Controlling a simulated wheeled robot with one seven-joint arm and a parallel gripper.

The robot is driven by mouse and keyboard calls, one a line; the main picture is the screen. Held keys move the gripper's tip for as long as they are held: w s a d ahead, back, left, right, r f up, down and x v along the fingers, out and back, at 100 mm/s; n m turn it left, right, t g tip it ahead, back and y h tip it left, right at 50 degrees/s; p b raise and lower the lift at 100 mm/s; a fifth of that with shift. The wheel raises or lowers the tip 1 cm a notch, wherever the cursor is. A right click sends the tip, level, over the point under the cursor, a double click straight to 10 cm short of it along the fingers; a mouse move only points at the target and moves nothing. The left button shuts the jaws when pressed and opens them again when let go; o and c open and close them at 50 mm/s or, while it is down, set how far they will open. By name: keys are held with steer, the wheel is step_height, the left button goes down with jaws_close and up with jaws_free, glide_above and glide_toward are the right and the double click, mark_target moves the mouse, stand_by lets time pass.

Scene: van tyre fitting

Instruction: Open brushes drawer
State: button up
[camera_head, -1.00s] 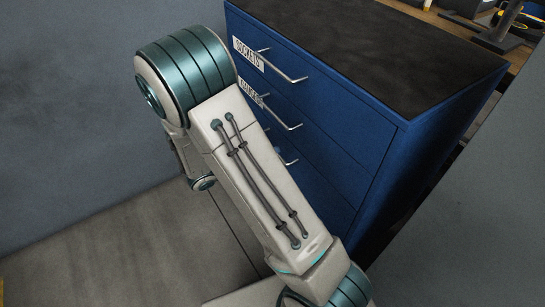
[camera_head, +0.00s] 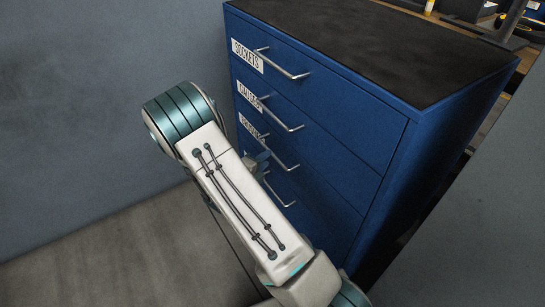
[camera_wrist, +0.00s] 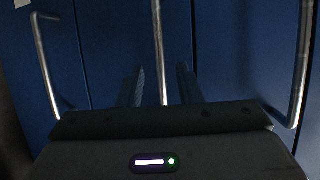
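The brushes drawer (camera_head: 312,172) is the third one down in the blue cabinet and appears shut. Its label (camera_head: 250,127) is partly readable in the head view. Its bar handle (camera_head: 284,162) runs along the drawer front. My gripper (camera_head: 260,160) is mostly hidden behind my arm, close to this handle. In the wrist view my gripper (camera_wrist: 160,78) is open, with one finger on each side of the middle handle (camera_wrist: 158,40), which appears to be the brushes handle. Gaps show between the bar and both fingers.
The sockets handle (camera_head: 283,65) and gauges handle (camera_head: 282,117) are above, and a lower handle (camera_head: 277,192) is below. In the wrist view, handles flank my gripper at left (camera_wrist: 42,65) and right (camera_wrist: 303,65). A grey wall (camera_head: 90,90) stands left; open floor (camera_head: 120,245) lies in front.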

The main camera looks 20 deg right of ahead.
mark_target(273, 154)
steer(key=b+x, duration=0.1)
steer(key=x, duration=0.4)
steer(key=shift+w+d, duration=0.1)
jaws_close()
